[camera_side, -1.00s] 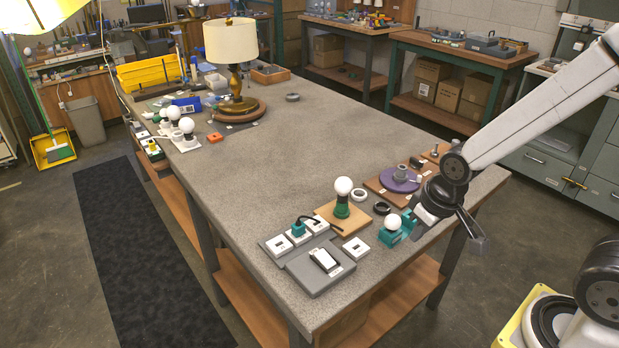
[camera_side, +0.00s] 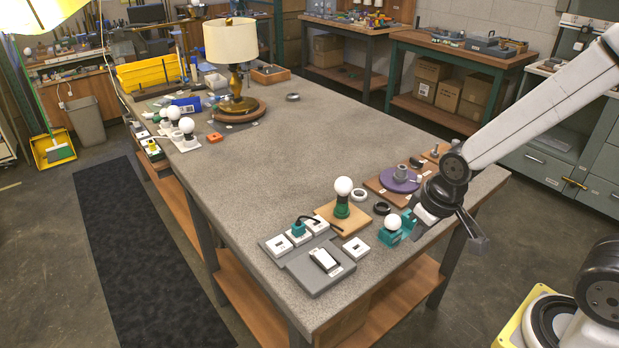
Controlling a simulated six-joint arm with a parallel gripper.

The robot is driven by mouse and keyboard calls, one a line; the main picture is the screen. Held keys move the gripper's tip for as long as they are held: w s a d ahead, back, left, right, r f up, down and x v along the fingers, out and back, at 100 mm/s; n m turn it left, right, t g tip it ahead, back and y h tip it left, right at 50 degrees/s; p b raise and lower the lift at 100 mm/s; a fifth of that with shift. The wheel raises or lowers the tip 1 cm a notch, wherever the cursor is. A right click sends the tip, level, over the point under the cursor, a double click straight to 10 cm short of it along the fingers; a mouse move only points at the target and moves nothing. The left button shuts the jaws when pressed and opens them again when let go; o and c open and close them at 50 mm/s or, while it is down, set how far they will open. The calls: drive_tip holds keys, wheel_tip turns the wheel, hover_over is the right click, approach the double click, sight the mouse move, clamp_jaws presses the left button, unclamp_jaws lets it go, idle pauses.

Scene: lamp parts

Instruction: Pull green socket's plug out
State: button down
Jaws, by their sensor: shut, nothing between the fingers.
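A green socket (camera_side: 342,209) with a white bulb stands upright on a wooden board near the front of the table. A teal plug (camera_side: 298,229) sits in the middle outlet of a grey outlet strip (camera_side: 270,251) with white outlets. A dark cord (camera_side: 322,221) runs from the plug toward the wooden board. My gripper (camera_side: 411,221) is low at the table's right edge, right of the green socket and well apart from the plug. It is shut and empty. Its fingertips are small and hard to make out beside a teal holder (camera_side: 389,236) with a white bulb.
A grey block with a white switch (camera_side: 325,260) and a loose white outlet (camera_side: 356,248) lie near the plug. A black ring (camera_side: 382,208) and a purple disc (camera_side: 399,181) lie behind the holder. The table's middle is clear; a lamp (camera_side: 233,60) stands far back.

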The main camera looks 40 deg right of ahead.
drive_tip(key=c, duration=0.8)
unclamp_jaws()
drive_tip(key=shift+w, duration=0.1)
drive_tip(key=o, duration=0.4)
drive_tip(key=shift+w, duration=0.2)
drive_tip(key=shift+o, duration=0.4)
drive_tip(key=w+a+f+m+g, duration=0.1)
drive_tip(key=w+a+m, duration=0.2)
drive_tip(key=w+m, duration=0.5)
drive_tip(key=w, duration=0.7)
drive_tip(key=shift+w+f+m, duration=0.15)
drive_tip(key=shift+w+m, duration=0.2)
drive_tip(key=shift+m, duration=0.05)
drive_tip(key=m+g, duration=0.1)
drive_tip(key=m, duration=0.7)
hover_over(298, 221)
drive_tip(key=f, duration=0.5)
drive_tip(key=shift+s+d+f, duration=0.2)
drive_tip(key=shift+s+f, duration=0.1)
drive_tip(key=shift+s, duration=0.1)
drive_tip(key=shift+w+a+f+m+g, duration=0.2)
drive_tip(key=shift+w+f+m+g, duration=0.15)
drive_tip(key=shift+m, duration=0.25)
drive_tip(key=shift+f, duration=3.85)
